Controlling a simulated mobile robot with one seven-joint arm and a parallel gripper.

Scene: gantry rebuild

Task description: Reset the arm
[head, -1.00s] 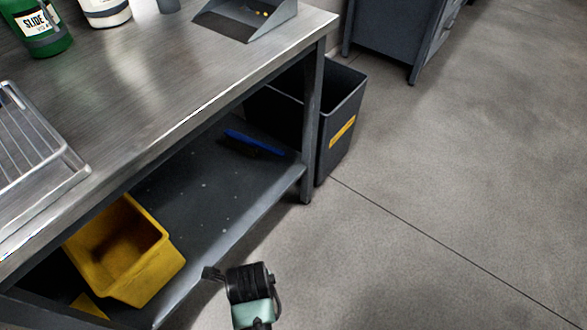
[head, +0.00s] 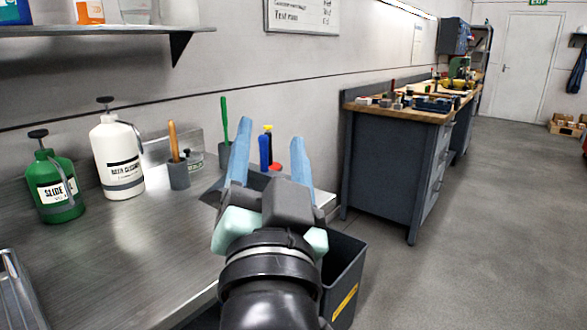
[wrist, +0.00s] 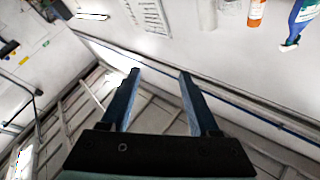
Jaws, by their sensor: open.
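My gripper (head: 268,145) stands raised in the middle of the head view, its two blue fingers pointing up and spread apart. It is in front of the right end of the metal bench (head: 120,255). The wrist view also shows the gripper (wrist: 157,75), with nothing between the fingers. Behind the fingers in that view are a pale wall and slanted grey bars.
A green bottle (head: 57,190) and a white pump bottle (head: 117,160) stand on the bench. A grey cup (head: 178,176) holds a wooden-handled tool. A dark bin (head: 345,275) is beside the bench. A wall shelf (head: 100,31) is upper left. The floor (head: 480,230) is clear at right.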

